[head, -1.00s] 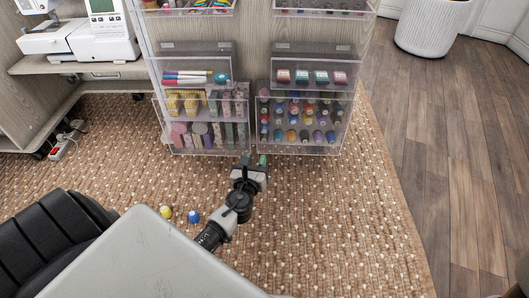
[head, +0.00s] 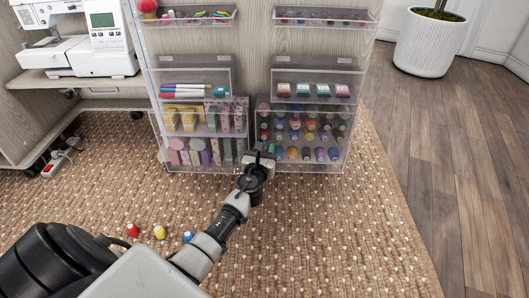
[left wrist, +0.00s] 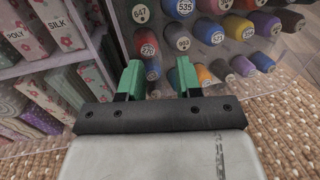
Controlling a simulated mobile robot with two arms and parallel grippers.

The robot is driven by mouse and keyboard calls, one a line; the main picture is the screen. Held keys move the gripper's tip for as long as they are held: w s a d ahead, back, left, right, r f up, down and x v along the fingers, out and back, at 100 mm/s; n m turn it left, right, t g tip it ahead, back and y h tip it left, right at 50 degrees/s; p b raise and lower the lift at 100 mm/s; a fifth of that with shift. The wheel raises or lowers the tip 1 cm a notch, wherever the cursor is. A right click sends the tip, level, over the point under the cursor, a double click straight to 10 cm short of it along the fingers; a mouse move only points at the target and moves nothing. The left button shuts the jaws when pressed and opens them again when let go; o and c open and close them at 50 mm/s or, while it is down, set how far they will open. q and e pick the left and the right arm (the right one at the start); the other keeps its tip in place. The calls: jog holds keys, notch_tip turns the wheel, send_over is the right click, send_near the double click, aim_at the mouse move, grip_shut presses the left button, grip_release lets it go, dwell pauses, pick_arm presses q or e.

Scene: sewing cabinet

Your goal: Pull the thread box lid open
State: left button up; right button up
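The thread box is a clear box (head: 338,163) on the right side of the cabinet, holding rows of coloured thread spools (head: 300,128). Its see-through front stands upright and looks closed; the lid's edge is hard to make out. My left gripper (head: 261,158) is at the lower left corner of this box. In the left wrist view my left gripper (left wrist: 160,80) has its two green fingers apart, with numbered spools (left wrist: 210,32) behind the clear panel. Nothing solid shows clearly between the fingers; contact with the panel cannot be told. My right gripper is not in view.
A clear fabric box (head: 200,166) stands just left of the thread box. Smaller boxes with pens (head: 185,91) and spools (head: 313,90) sit above. The rug's right side is clear.

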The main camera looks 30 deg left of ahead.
pick_arm(q)
grip_shut()
dwell(0.4)
